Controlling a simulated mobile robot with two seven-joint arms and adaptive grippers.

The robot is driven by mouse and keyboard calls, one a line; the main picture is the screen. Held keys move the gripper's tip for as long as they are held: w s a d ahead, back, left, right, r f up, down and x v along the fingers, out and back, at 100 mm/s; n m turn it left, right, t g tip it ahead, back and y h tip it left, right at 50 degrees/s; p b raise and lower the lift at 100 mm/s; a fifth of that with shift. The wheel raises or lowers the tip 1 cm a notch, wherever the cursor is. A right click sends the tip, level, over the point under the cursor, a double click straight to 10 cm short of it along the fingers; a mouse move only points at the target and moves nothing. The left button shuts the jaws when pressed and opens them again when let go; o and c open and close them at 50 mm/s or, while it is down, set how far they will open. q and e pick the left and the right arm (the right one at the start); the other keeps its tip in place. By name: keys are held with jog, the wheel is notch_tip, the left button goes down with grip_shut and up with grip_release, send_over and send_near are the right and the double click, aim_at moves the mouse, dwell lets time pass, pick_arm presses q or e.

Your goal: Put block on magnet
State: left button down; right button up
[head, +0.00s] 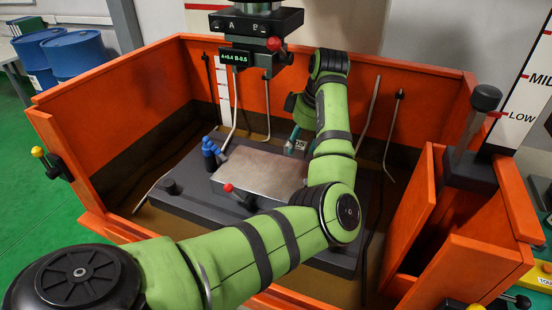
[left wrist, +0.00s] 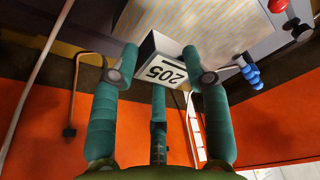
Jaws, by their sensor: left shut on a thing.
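The magnet (head: 258,168) is a flat grey metal plate on a dark base in the middle of the orange tank. It shows with fine stripes at the top of the left wrist view (left wrist: 215,28). The block (head: 300,145) is small, with a white face marked 205, which shows upside down in the left wrist view (left wrist: 165,73). My left gripper (left wrist: 160,62), with teal fingers, is shut on the block at the magnet's far edge. I cannot tell whether block and magnet touch. My forearm hides the magnet's right end in the head view. My right gripper is not in view.
Orange tank walls (head: 110,110) surround the work area. A blue nozzle (head: 210,150) stands left of the magnet, and a red-knobbed lever (head: 229,188) at its front. The machine head (head: 255,40) hangs above. Bent rods line the back wall.

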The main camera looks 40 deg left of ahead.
pick_arm(q)
jog(key=s+a+f, duration=0.1)
jog(key=s+a+f+p, duration=0.1)
jog(key=a, duration=0.1)
jog(key=s+a+f+p, duration=0.1)
jog(key=a, duration=0.1)
jog(key=shift+f, duration=0.15)
jog(key=shift+s+f, duration=0.15)
jog(key=shift+s+f+p, duration=0.1)
jog(key=shift+f+p, duration=0.25)
jog(key=shift+p, duration=0.15)
notch_tip(320, 180, down, 3)
jog(key=shift+f+p, duration=0.1)
jog(key=shift+p, duration=0.7)
jog(key=shift+f, duration=0.15)
jog(key=c, duration=0.6)
grip_release()
